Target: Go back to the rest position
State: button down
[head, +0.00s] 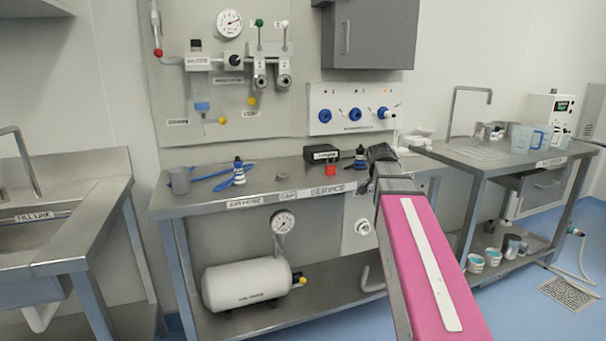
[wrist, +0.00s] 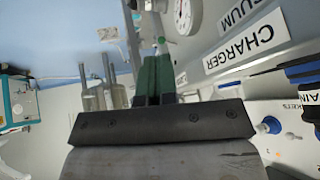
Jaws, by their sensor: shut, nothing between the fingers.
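My gripper (wrist: 155,72) shows in the wrist view with its two green fingers together, shut and empty. In the head view my pink arm link reaches up from the lower right over the service bench (head: 255,205). The arm's far end is near the bench's back right part, and the gripper's fingers cannot be made out there. The wrist view is turned on its side, with labels reading CHARGER (wrist: 245,50) and VACUUM beside the fingers. No contact between the fingers and anything is visible.
A valve panel (head: 350,109) and grey cabinet (head: 371,34) are behind. A sink (head: 30,225) is left; a second bench with jugs (head: 527,138) is right.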

jog(key=s+a+f+n+g+y, duration=0.1)
jog(key=s+a+f+n, duration=0.2)
jog(key=s+f, duration=0.3)
jog(key=s+a+f+n+g+y, duration=0.2)
jog(key=s+a+f+n, duration=0.2)
jog(key=f, duration=1.1)
jog(key=s+a+f+n+g+y, duration=0.1)
jog(key=s+a+f+n+g, duration=0.1)
jog(key=s+f, duration=0.8)
jog(key=a+f+n, duration=0.1)
jog(key=a, duration=0.1)
jog(key=shift+s+a+n, duration=0.15)
jog(key=shift+a+n, duration=0.15)
jog(key=shift+a, duration=0.05)
jog(key=shift+f, duration=0.1)
